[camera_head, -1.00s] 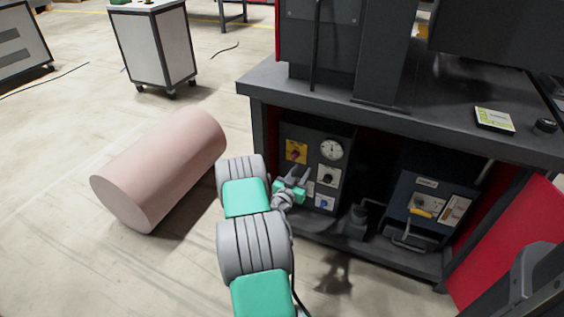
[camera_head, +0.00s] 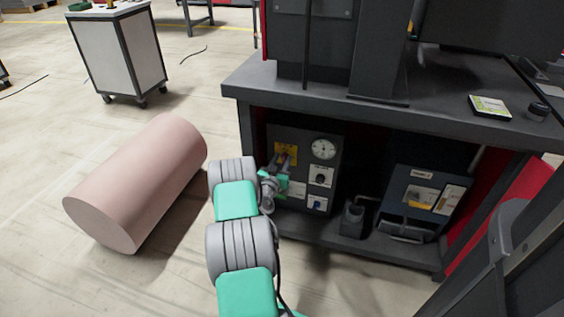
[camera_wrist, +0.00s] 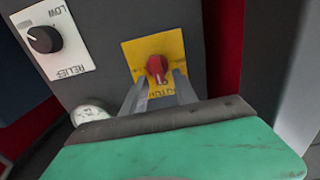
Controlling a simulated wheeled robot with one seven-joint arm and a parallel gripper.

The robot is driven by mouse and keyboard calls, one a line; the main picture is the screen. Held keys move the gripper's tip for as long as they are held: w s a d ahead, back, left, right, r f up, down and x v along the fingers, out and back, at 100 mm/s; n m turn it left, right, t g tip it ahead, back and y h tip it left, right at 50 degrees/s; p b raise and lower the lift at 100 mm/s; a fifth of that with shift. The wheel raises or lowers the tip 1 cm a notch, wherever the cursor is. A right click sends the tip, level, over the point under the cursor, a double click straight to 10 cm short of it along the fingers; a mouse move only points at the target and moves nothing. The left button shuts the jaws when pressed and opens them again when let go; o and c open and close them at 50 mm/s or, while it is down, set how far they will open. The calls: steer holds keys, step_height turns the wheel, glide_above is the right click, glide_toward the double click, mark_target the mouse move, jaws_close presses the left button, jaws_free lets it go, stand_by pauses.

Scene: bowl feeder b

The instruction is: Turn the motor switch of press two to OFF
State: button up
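The motor switch is a red rotary knob (camera_wrist: 157,68) on a yellow plate (camera_wrist: 172,46) in the wrist view, which shows the panel upside down. The lettering on the plate is partly covered and appears to read MOTOR. In the head view the yellow plate (camera_head: 291,149) is at the upper left of the grey control panel (camera_head: 290,134) under the bench, partly hidden by my gripper. My gripper (camera_wrist: 160,86) is open, its two fingers reaching toward the knob, one to each side. Whether they touch it I cannot tell. The knob's exact setting is unclear.
Beside the switch are a round gauge (camera_head: 323,149) and a black relief knob (camera_wrist: 43,39) on a white plate. A blue-grey box (camera_head: 411,189) stands right on the lower shelf. The bench top (camera_head: 440,101) overhangs. A pink cylinder (camera_head: 140,180) lies on the floor left.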

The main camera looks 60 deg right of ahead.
steer(key=shift+c, duration=0.5)
jaws_close()
